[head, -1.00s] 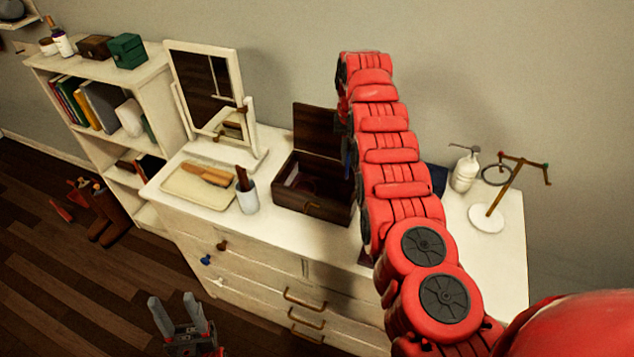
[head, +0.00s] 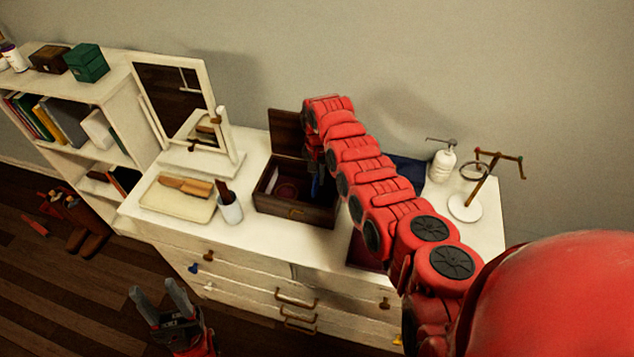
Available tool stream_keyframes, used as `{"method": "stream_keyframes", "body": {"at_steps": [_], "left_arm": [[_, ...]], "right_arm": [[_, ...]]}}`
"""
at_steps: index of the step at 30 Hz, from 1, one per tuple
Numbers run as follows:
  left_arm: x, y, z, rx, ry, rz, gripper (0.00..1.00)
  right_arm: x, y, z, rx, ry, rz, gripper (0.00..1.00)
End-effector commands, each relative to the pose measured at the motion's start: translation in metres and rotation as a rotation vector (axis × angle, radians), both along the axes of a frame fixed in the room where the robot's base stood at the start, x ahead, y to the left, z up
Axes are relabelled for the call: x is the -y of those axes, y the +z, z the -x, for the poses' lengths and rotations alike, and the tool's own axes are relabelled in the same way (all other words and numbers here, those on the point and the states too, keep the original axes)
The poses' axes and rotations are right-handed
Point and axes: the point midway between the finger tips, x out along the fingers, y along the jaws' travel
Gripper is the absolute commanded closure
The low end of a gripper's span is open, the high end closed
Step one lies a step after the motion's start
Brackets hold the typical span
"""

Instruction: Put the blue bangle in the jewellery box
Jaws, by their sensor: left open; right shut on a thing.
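The jewellery box (head: 325,215) is dark wood and stands open on the white dresser, its lid (head: 286,135) raised at the back. A round reddish shape shows dimly inside it. My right gripper (head: 317,182) points down over the right part of the box opening, mostly hidden by its own arm. A small blue patch at its tips seems to be the blue bangle (head: 316,188), held in the shut jaws. I cannot tell its height above the box floor. My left gripper (head: 154,288) is open and empty, low in front of the dresser.
A tray with a brush (head: 185,186), a white cup (head: 230,209) and a mirror (head: 180,100) stand left of the box. A dark blue thing (head: 408,170), a pump bottle (head: 442,160) and a jewellery stand (head: 466,207) are to the right.

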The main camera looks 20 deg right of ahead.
Motion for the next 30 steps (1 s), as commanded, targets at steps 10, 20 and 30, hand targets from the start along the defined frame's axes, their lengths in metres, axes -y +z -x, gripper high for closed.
{"method": "stream_keyframes", "body": {"at_steps": [10,20,30], "left_arm": [[0.0,-0.004,0.0,0.0,0.0,0.0,0.5],[0.0,-0.005,0.0,0.0,0.0,0.0,0.5],[0.0,-0.009,0.0,0.0,0.0,0.0,0.5]], "right_arm": [[0.0,-0.028,0.001,-0.004,0.002,0.002,1.0],[0.0,-0.037,0.001,0.0,-0.001,-0.001,1.0],[0.001,-0.041,0.001,-0.001,-0.001,-0.001,0.63]]}}
